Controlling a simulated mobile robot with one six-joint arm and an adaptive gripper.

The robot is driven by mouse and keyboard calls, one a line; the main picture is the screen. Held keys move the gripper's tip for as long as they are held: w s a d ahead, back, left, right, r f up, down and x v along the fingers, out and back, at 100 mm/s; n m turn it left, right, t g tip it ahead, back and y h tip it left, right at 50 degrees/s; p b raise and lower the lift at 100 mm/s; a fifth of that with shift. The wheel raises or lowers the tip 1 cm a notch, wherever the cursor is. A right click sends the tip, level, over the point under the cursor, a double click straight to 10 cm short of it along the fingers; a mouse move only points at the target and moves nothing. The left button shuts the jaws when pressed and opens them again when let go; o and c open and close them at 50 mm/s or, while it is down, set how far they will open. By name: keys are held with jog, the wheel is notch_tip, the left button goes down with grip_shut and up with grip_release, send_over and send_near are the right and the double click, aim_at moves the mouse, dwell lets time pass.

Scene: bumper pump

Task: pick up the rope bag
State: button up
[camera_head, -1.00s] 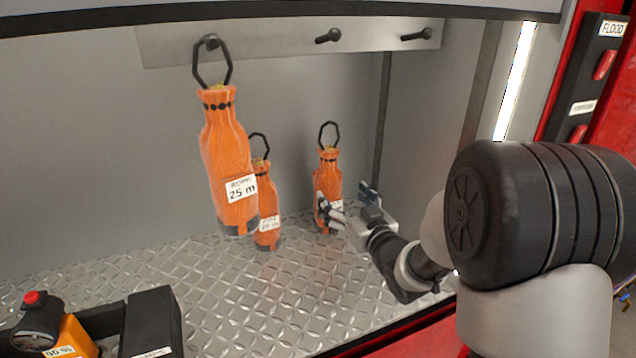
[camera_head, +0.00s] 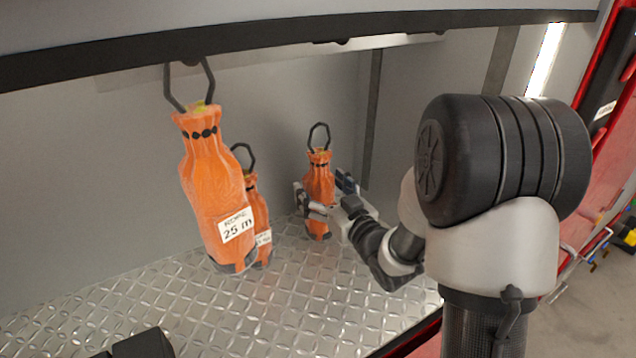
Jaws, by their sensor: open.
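Three orange rope bags with black loop handles are in the head view. The right rope bag (camera_head: 319,183) stands upright on the metal floor of the locker. My gripper (camera_head: 324,190) is open at it, one finger on each side of its body. I cannot tell whether the fingers touch it. A large rope bag (camera_head: 212,185) labelled 25 m hangs by its loop at the left. Another rope bag (camera_head: 254,192) is behind that one and partly hidden by it.
The diamond-plate floor (camera_head: 225,315) is clear in front of the bags. The locker's dark upper edge (camera_head: 270,40) crosses the top and hides most of the hook rail. A dark box (camera_head: 140,345) shows at the bottom left.

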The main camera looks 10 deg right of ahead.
jog(key=c, duration=1.7)
jog(key=shift+r, duration=0.1)
jog(key=shift+c, duration=0.7)
